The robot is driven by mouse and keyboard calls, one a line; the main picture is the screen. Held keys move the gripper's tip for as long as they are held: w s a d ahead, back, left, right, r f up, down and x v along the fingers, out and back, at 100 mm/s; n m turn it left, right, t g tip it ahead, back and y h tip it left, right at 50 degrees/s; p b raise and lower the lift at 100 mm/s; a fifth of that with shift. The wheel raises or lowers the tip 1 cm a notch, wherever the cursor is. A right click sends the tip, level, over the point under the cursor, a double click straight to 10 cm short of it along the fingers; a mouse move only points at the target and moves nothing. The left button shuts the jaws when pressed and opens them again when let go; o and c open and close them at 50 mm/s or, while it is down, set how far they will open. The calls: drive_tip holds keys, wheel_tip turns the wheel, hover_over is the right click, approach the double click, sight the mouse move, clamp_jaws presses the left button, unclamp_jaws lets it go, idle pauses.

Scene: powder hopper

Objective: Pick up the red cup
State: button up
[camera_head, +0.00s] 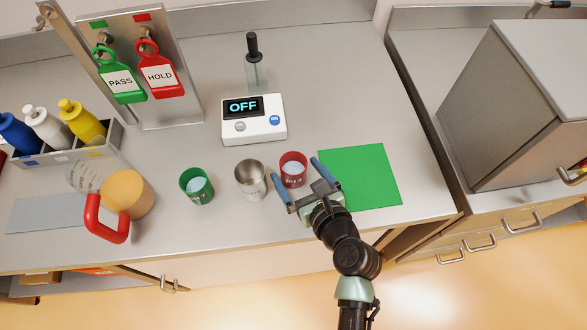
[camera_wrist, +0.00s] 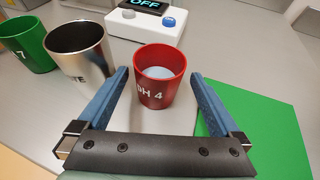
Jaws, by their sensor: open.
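The red cup (camera_head: 293,169) stands upright on the grey counter, left of the green mat (camera_head: 360,177), with a pale content inside. In the wrist view the red cup (camera_wrist: 159,77) shows the marking "pH 4". My gripper (camera_head: 295,172) is open, its two blue fingers pointing at the cup from the near side. In the wrist view the fingers of my gripper (camera_wrist: 158,78) lie left and right of the cup's lower part, with gaps on both sides. Nothing is held. Whether the fingertips reach past the cup's near wall is hard to tell.
A steel cup (camera_head: 250,180) stands close left of the red cup, and a green cup (camera_head: 196,186) stands farther left. A white device (camera_head: 253,120) reading OFF stands behind. A yellow container with a red handle (camera_head: 125,195) is at the left. The mat is bare.

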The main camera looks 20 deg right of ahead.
sight(289, 163)
drive_tip(key=x, duration=0.4)
drive_tip(key=shift+w+a+f, duration=0.1)
drive_tip(key=shift+w+a, duration=0.05)
drive_tip(key=shift+w, duration=0.1)
drive_tip(key=c, duration=1.4)
